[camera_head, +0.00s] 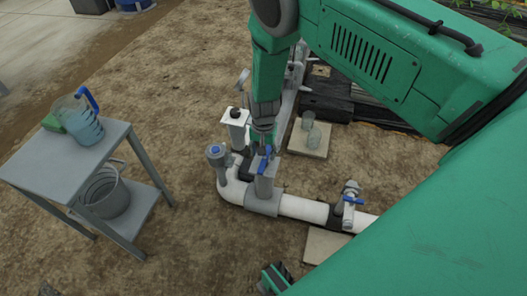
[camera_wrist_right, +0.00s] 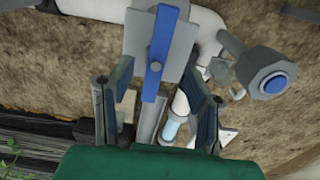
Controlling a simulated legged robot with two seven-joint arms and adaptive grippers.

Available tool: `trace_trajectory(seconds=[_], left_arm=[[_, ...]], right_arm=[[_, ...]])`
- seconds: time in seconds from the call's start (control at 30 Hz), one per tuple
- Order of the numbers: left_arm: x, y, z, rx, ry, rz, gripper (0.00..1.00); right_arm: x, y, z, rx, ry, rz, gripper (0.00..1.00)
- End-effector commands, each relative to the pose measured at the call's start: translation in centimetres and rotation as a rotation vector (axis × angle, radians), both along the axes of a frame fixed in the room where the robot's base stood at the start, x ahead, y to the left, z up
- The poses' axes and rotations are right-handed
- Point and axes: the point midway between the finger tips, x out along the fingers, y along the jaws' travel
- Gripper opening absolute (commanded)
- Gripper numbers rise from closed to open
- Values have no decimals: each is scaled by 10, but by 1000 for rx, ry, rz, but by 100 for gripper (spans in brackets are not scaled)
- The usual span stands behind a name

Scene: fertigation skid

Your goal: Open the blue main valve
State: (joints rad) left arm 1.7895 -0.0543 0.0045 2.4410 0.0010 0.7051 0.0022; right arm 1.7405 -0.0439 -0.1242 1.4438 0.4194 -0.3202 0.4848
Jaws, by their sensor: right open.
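The blue main valve handle (camera_head: 264,162) sits on a grey valve body on the white pipe, near the middle of the head view. In the right wrist view the handle (camera_wrist_right: 161,45) is a long blue lever on a grey plate, lying across the white pipe. My right gripper (camera_head: 263,143) comes down from above, close to the handle. In the wrist view its fingers (camera_wrist_right: 157,82) are open, with the lever's lower end in the gap between their tips; contact cannot be told. A green and dark part at the bottom edge may be my left gripper (camera_head: 272,279); its jaws are unclear.
A second blue-handled valve (camera_head: 353,199) is on the pipe to the right. A grey fitting with a blue cap (camera_head: 215,150) stands just left of the main valve. A grey cart (camera_head: 122,131) with a jug (camera_head: 82,122) and bucket (camera_head: 104,193) is at left. Bare soil lies between.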

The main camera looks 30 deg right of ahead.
Motion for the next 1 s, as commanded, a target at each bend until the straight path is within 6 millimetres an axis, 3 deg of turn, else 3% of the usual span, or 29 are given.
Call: trace_trajectory(seconds=[0.5,0.77,0.9,1.0], left_arm=[[0,0,-8,0,0,-1,39],[0,0,-8,0,0,0,39],[0,0,-8,0,0,0,39],[0,0,-8,0,0,0,39]], right_arm=[[-1,1,-39,0,1,-1,45],[-1,0,-41,1,1,-1,45],[-1,0,-41,1,0,-2,0],[0,1,-41,1,0,-1,0]])
